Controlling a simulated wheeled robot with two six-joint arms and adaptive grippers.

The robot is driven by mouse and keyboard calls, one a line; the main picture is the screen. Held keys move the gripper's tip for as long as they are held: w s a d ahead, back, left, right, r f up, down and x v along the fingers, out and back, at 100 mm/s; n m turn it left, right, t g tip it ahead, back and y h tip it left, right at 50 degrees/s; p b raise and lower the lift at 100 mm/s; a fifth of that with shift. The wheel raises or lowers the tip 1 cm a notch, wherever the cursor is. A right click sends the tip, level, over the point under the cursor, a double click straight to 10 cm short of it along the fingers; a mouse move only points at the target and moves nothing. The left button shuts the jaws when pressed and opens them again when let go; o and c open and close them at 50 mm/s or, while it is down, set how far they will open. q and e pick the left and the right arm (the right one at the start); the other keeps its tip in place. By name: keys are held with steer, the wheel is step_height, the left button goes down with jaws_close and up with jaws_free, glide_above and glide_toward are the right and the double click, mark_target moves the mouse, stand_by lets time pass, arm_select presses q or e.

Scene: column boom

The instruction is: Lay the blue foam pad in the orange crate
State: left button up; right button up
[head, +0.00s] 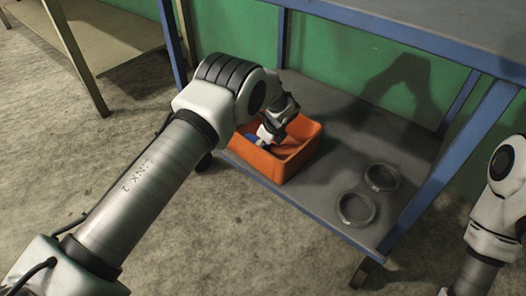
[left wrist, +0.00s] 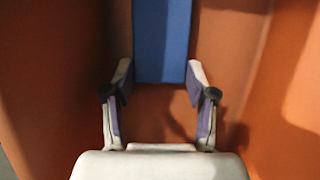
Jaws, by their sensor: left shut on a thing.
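The orange crate (head: 252,158) stands on the lower grey shelf in the head view, and its walls (left wrist: 55,70) fill the left wrist view. My left gripper (head: 268,136) reaches down into the crate. In the left wrist view my left gripper (left wrist: 161,76) has one finger on each side of the blue foam pad (left wrist: 162,38) and is shut on it. The pad is inside the crate walls, extending away from the fingers. Only a small blue patch (head: 249,136) of it shows in the head view. Whether it touches the crate floor I cannot tell. My right gripper is out of view.
Two grey rings (head: 382,177) (head: 356,209) lie on the shelf right of the crate. A blue frame post (head: 455,150) rises at the shelf's right. The upper table top (head: 440,25) overhangs the back. Part of my right arm shows at the right edge.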

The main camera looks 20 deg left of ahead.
arm_select(q)
steer(key=shift+f, duration=0.4)
steer(key=o, duration=1.2)
steer(key=p+v, duration=0.6)
steer(key=v, duration=0.6)
steer(key=shift+d, duration=0.1)
